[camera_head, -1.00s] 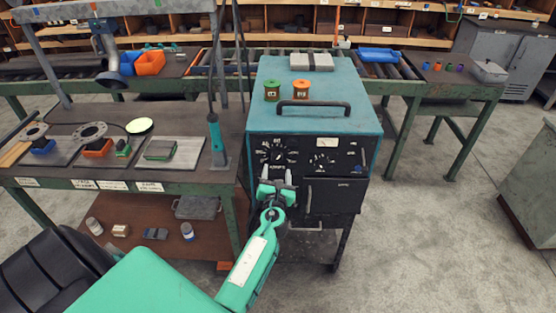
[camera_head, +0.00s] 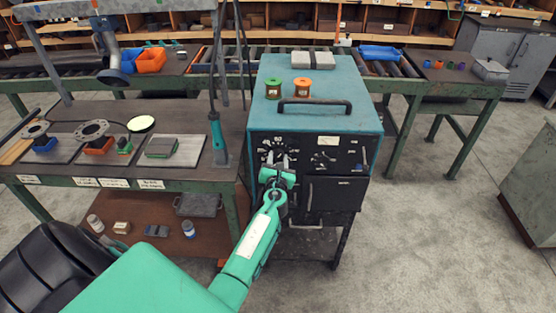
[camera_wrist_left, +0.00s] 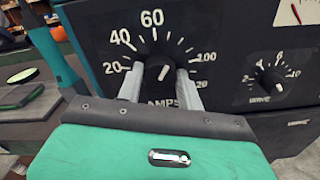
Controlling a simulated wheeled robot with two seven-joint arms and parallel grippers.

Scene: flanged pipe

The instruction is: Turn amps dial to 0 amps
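The amps dial is a black knob (camera_wrist_left: 160,72) with a white pointer line. It sits on the black front panel of the teal welding machine (camera_head: 350,115). White numbers ring it, with 20 and 40 at the left and 60 at the top. The pointer looks close to upright, leaning slightly right. My left gripper (camera_head: 278,158) is at the panel in front of the dial. In the left wrist view its two fingers (camera_wrist_left: 160,86) stand apart on either side of the knob; contact cannot be told. The AMPS label is partly covered. My right gripper is not in view.
A smaller dial (camera_wrist_left: 269,83) is right of the amps dial. A handle (camera_head: 315,105) and green (camera_head: 273,89) and orange (camera_head: 301,88) spools are on the machine's top. A workbench (camera_head: 110,185) with flanges stands close at left.

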